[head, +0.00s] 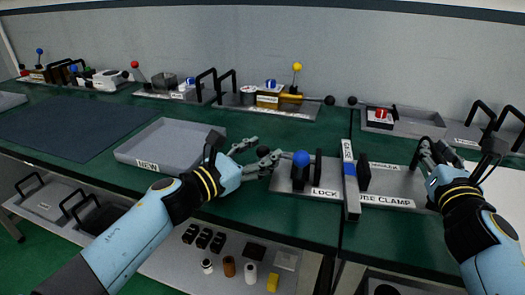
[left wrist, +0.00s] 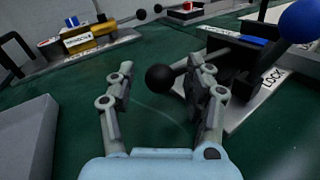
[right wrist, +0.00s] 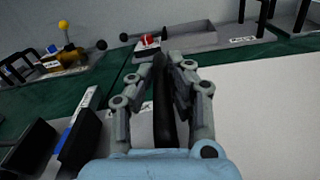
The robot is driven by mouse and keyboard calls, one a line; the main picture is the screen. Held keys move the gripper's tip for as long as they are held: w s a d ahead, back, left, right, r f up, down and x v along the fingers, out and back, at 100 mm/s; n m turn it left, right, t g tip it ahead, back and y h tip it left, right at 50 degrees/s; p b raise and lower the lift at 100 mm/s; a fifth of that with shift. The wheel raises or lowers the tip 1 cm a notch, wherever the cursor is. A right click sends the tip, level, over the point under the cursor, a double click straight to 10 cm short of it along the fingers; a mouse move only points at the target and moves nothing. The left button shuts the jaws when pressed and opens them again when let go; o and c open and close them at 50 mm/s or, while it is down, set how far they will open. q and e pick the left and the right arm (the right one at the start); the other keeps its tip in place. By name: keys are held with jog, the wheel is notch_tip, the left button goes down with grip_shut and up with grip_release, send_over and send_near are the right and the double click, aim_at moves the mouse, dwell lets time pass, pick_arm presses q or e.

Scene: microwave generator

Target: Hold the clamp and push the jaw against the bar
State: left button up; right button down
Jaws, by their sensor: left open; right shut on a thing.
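The tube clamp (head: 395,203) is a grey plate at the table's front edge. A grey bar with a blue strip (head: 349,185) lies across it, with an upright black block (head: 318,168) to its left and a black jaw block (head: 363,176) close on its right; contact is unclear. A blue ball (head: 301,158) is by the LOCK label. My left gripper (head: 262,153) is open, with a black knob (left wrist: 160,78) at the clamp's left end showing between its fingers, nearer the right one. My right gripper (right wrist: 165,82) is shut on a black upright handle (right wrist: 163,115) at the clamp's right end.
A grey tray marked NEW (head: 165,145) lies left of my left gripper. Other fixtures stand along the back, one with a yellow ball (head: 297,67), one with a red part (head: 381,114). A white sheet (right wrist: 265,110) lies to the right. Green table between is clear.

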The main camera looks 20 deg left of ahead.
pick_arm(q)
jog(key=shift+w+d, duration=0.2)
jog(key=shift+w, duration=0.2)
grip_shut()
